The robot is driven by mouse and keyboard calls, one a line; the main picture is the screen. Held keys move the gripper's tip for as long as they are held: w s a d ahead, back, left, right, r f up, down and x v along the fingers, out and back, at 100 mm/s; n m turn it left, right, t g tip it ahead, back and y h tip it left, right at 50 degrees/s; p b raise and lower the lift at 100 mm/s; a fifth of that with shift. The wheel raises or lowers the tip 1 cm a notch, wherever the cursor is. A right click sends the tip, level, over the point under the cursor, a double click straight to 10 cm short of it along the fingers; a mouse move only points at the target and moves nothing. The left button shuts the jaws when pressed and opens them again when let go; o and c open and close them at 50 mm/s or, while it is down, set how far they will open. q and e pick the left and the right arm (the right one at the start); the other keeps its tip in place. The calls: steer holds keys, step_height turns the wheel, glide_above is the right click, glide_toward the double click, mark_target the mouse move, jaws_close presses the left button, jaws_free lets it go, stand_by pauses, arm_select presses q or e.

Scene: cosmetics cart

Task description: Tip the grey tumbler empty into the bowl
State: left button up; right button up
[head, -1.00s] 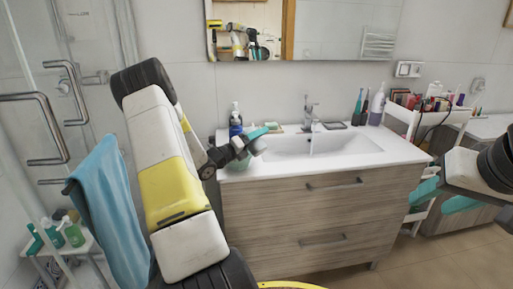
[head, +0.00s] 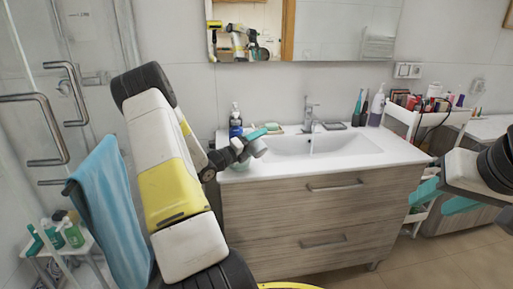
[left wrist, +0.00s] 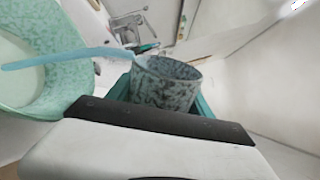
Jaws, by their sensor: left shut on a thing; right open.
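My left gripper (head: 258,140) is shut on the grey tumbler (head: 258,149), above the left end of the washbasin top. In the left wrist view the tumbler (left wrist: 168,84) is speckled grey, with its open mouth showing between the teal fingers. The pale green speckled bowl (left wrist: 70,35) lies beside it, to the left in that view. A slim light blue thing (left wrist: 70,57) reaches from the tumbler's rim across the bowl. In the head view the bowl (head: 240,166) is mostly hidden behind my gripper and the tumbler. My right gripper (head: 441,197) is open and empty at the right.
A dark blue bottle (head: 236,126) stands close behind my left gripper. The sink basin (head: 315,145) and tap (head: 309,113) are to its right. A soap dish (head: 272,129), cups with brushes and a pump bottle (head: 377,106) line the back. A cluttered cart (head: 428,122) stands at right.

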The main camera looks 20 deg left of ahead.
arm_select(q)
steer(key=shift+a+r+n+b, duration=0.15)
steer(key=shift+r+n+b, duration=0.2)
steer(key=shift+n, duration=0.75)
steer(key=shift+w+a+r+n+y, duration=0.2)
steer(key=shift+a+n, duration=0.25)
steer(key=shift+w+a+r+n+y, duration=0.15)
steer(key=shift+w+a+n+y, duration=0.05)
steer(key=shift+a+n, duration=0.25)
stand_by(0.6)
steer(key=shift+w+a+f+n+t+b, duration=0.15)
steer(key=shift+f+n+t+b, duration=0.3)
steer(key=shift+n, duration=0.55)
steer(key=shift+a+r+n, duration=0.2)
steer(key=shift+n, duration=0.4)
